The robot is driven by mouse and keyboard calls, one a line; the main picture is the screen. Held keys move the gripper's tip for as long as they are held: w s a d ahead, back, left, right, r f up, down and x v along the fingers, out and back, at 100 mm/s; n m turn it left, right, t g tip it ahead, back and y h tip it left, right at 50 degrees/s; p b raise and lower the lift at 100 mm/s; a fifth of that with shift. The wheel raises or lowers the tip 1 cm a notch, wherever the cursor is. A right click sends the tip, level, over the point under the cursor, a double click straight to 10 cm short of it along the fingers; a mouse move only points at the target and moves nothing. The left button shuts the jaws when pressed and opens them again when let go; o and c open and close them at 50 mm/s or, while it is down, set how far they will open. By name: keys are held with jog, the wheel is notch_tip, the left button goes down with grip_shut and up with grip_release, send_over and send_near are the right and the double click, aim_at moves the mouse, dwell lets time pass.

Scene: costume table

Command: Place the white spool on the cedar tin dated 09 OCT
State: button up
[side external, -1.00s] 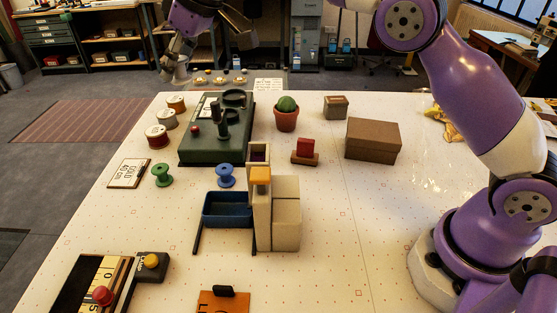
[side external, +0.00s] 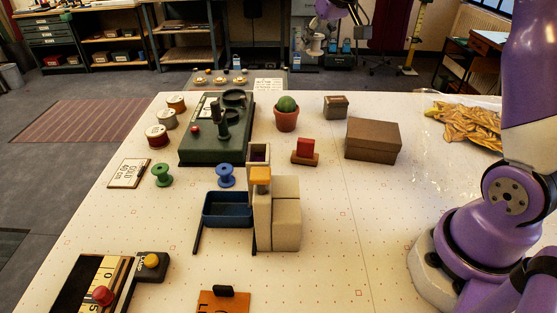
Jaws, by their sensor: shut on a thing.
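My gripper (side external: 317,38) is at the top of the side view, small and far off, beyond the back edge of the table. It is shut on a pale thing that looks like the white spool (side external: 315,47), held upright in the air. The fingers are too small to make out well. I cannot pick out the cedar tin dated 09 OCT, as no such date is readable. Several small round pale items lie on a tray (side external: 212,87) at the back, too small to identify.
A green machine (side external: 212,150), cactus pot (side external: 286,119), red block (side external: 305,150) and brown box (side external: 373,140) stand on the table (side external: 380,220). A blue bin (side external: 228,209) is beside beige blocks.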

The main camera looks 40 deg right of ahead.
jog(key=f, duration=0.4)
jog(key=shift+d+f, duration=0.2)
jog(key=shift+d, duration=0.05)
send_over(337, 99)
notch_tip(337, 99, down, 7)
jog(key=shift+r, duration=0.15)
jog(key=shift+f, duration=2)
jog(key=shift+f, duration=0.15)
jog(key=o, duration=0.8)
jog(key=shift+o, duration=0.2)
